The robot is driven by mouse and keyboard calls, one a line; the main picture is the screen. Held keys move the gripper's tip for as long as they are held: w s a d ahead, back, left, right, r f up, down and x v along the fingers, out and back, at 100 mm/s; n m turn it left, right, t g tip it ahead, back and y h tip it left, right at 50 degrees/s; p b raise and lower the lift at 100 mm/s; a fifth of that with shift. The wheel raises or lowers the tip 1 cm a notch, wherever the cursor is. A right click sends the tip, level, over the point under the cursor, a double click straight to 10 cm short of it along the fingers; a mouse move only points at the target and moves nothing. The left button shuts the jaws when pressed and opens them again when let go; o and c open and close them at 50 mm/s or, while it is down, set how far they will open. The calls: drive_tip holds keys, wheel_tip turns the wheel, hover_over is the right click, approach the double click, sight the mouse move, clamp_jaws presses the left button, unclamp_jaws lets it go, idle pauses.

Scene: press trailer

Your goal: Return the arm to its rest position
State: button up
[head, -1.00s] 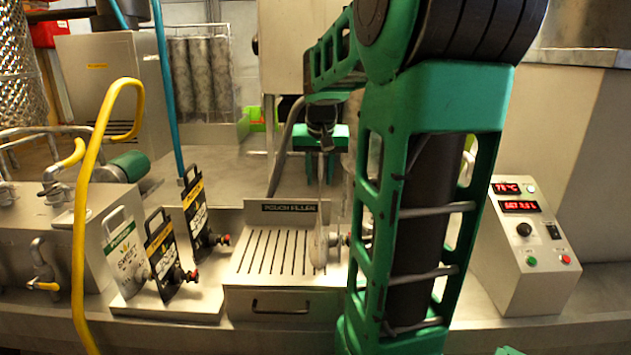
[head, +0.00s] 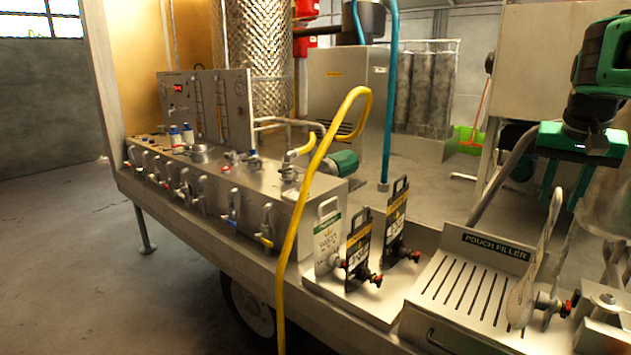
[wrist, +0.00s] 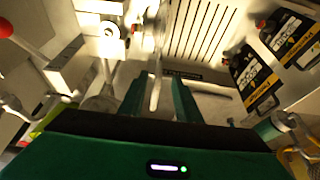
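My gripper (head: 562,204) is at the right edge of the head view, green, with its fingers pointing down over the right side of the pouch filler (head: 470,285). The fingers are apart and look open; in the wrist view the gap between the fingers (wrist: 158,100) shows too. A pale thin upright pouch (head: 530,270) stands at the filler beside a red-tipped valve. Its top comes close to my fingertips in the head view; I cannot tell whether they touch. Most of my arm is outside the head view.
A white-and-green pouch (head: 328,240) and two black pouches (head: 357,252) stand on a tray left of the filler. A yellow hose (head: 300,200) hangs in front of the steel valve bench (head: 225,205). Open floor (head: 60,235) lies at the left.

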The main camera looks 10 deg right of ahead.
drive_tip(key=s+a+f+n+g+y, duration=0.2)
drive_tip(key=s+a+f+n+y, duration=0.1)
drive_tip(key=s+a+f, duration=1.4)
wheel_tip(320, 180, down, 3)
drive_tip(key=shift+s+a+f+g+y, duration=0.1)
drive_tip(key=shift+s+a+g+y, duration=0.1)
drive_tip(key=shift+s+g+y, duration=0.15)
drive_tip(key=shift+w+f, duration=0.15)
drive_tip(key=shift+w, duration=0.45)
drive_tip(key=shift+d, duration=0.1)
